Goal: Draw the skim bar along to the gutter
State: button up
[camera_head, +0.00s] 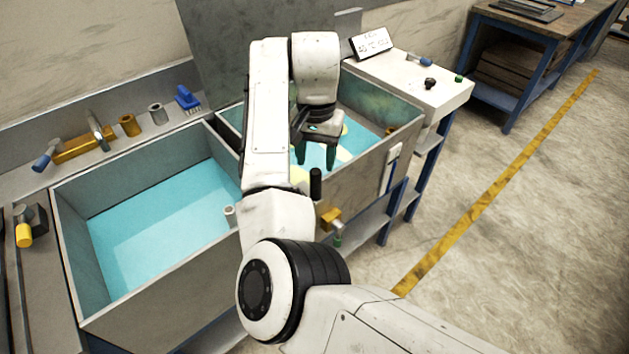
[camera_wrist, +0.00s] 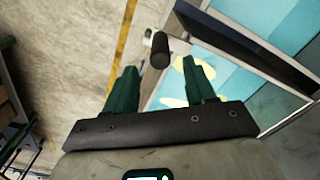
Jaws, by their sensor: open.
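My gripper (camera_head: 316,160) is open and empty above the right tank (camera_head: 368,158). Its green fingers show in the wrist view (camera_wrist: 160,72), with the grip beyond and between the tips, apart from them. My arm hides most of the bar. A narrow dark channel (camera_head: 224,130) between the tanks may be the gutter.
Yellow patches (camera_wrist: 195,75) float on the right tank's blue water. A second tank (camera_head: 160,225) stands left. Tools, including a blue brush (camera_head: 187,98), line the back ledge. A brass valve (camera_head: 330,218) projects from the front. Floor at right is clear.

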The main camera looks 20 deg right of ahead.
aim_at(316, 185)
notch_tip(316, 185, down, 9)
jog(key=shift+f+p, duration=0.1)
jog(key=shift+p, duration=0.5)
grip_shut()
dwell(0.4)
